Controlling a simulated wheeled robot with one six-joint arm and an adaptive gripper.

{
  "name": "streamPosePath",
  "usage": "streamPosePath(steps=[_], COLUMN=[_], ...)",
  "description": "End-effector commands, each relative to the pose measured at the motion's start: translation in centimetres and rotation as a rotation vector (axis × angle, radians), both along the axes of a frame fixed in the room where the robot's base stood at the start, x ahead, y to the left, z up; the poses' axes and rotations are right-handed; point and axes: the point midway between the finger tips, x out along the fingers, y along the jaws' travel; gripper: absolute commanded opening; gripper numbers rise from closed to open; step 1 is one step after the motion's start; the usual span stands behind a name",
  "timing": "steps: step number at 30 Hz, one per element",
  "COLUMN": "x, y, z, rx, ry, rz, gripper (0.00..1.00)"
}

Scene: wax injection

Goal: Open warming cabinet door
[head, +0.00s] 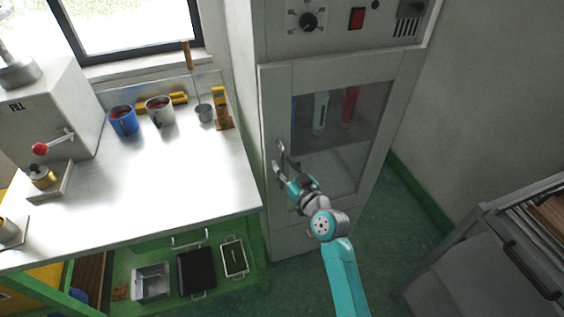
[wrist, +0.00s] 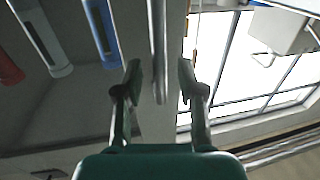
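The warming cabinet (head: 275,90) is a tall pale grey unit with a glass-paned door (head: 340,160), which looks closed. The door's vertical bar handle (head: 281,149) is on its left edge. The handle also shows in the wrist view (wrist: 158,45), running down between my fingers. My gripper (head: 279,172) is at the lower part of the handle. In the wrist view my gripper (wrist: 158,82) is open, one finger on each side of the bar, with a visible gap on both sides. Behind the glass stand a red cylinder (head: 350,103) and a white one (head: 320,111).
A metal worktop (head: 190,180) with mugs and a ladle stands left of the cabinet. Above the door are a black knob (head: 308,22) and a red switch (head: 357,18). A grey cart (head: 465,250) stands at the lower right. Green floor lies open between cabinet and cart.

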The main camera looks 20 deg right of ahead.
Motion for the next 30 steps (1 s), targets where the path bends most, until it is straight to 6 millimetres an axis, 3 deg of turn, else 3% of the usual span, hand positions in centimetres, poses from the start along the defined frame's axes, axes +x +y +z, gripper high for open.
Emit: streamPosePath(steps=[6, 14, 15, 19, 20, 30], x=[1.5, 1.6, 1.6, 1.6, 1.6, 1.4], y=[0.3, 0.3, 0.3, 0.3, 0.3, 0.3], z=[0.0, 0.0, 0.0, 0.0, 0.0, 0.0], rx=[0.000, 0.000, 0.000, 0.000, 0.000, 0.001], ry=[0.000, 0.001, 0.001, 0.001, 0.001, 0.000], rz=[0.000, 0.000, 0.000, 0.000, 0.000, 0.003], gripper=[0.39, 0.39, 0.37, 0.04, 0.00, 0.00])
